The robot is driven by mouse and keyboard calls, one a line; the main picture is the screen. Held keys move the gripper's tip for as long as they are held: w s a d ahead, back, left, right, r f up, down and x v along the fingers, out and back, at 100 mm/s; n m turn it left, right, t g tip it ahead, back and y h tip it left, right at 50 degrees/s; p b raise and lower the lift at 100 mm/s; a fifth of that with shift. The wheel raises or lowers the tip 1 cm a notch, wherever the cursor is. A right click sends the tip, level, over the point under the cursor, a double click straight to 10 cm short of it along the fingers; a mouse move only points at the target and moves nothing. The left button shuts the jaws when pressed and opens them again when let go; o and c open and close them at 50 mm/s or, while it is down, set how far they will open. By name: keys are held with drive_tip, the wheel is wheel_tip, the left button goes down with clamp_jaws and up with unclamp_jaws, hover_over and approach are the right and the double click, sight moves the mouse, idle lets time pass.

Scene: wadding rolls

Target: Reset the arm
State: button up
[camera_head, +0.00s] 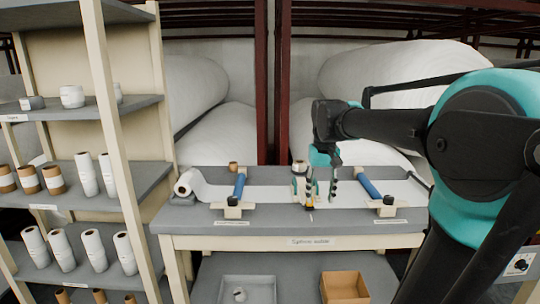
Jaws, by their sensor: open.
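My gripper (322,188) is open and points down over the middle of the grey workbench (190,220). Its fingers are above or in front of the white sheet (265,195) that runs across the bench; I cannot tell whether they touch anything. My teal and black arm reaches in from the right side. A small upright item with a yellow part (309,203) stands just left of the fingers and is partly hidden by them.
Blue rollers on stands sit on the bench at left (239,186) and right (369,187). A white roll (185,183) lies at the bench's left end. A shelf (95,185) with several rolls stands left. A grey bin (262,290) and a cardboard box (345,288) are below.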

drive_tip(key=s+d+f+t, duration=0.2)
drive_tip(key=s+f, duration=0.5)
drive_tip(key=f, duration=0.4)
drive_tip(key=s+d+f+t, duration=0.1)
drive_tip(key=s+f+t, duration=0.1)
drive_tip(key=s+f, duration=0.5)
wheel_tip(320, 180, down, 5)
drive_tip(key=shift+d+f, duration=0.1)
drive_tip(key=shift+d, duration=0.3)
drive_tip(key=shift+o, duration=0.5)
idle(2.3)
